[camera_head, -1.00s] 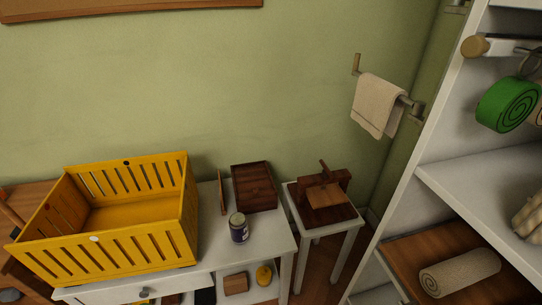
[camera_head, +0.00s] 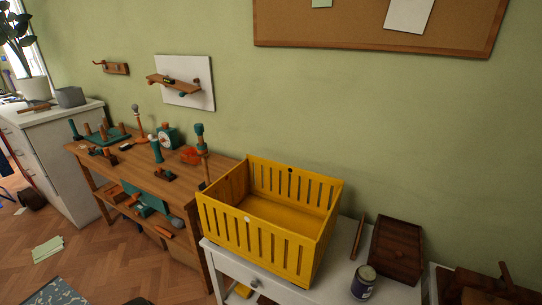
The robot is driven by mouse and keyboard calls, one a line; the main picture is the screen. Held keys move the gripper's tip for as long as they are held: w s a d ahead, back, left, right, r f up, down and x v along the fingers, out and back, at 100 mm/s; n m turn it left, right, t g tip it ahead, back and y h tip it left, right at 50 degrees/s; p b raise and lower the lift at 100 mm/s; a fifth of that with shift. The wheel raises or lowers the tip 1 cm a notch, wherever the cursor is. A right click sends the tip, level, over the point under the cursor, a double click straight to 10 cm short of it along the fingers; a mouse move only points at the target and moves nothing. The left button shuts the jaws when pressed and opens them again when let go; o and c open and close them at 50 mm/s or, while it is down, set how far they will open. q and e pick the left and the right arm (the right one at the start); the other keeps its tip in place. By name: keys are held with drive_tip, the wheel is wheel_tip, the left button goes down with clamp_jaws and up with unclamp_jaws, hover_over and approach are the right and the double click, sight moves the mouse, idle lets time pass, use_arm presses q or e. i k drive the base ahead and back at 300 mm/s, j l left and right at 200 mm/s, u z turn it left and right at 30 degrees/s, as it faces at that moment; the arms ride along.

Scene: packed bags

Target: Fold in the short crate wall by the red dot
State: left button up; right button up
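The yellow slatted crate (camera_head: 282,240) stands on a white table (camera_head: 220,257) with its walls up. One long wall at the back carries a dark dot (camera_head: 290,170), and the long front wall carries a white dot (camera_head: 247,218). The short walls are at the left (camera_head: 236,183) and right (camera_head: 327,236). I see no red dot on the faces that show; the outer face of the left short wall is hidden. Neither of my grippers is in view.
A jar (camera_head: 364,282) and a dark wooden box (camera_head: 397,248) stand right of the crate. A wooden workbench (camera_head: 122,165) with several toy-like tools is close on the left. Open wooden floor (camera_head: 100,255) lies at the front left.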

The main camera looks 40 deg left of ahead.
sight(242, 168)
drive_tip(key=u, duration=1.75)
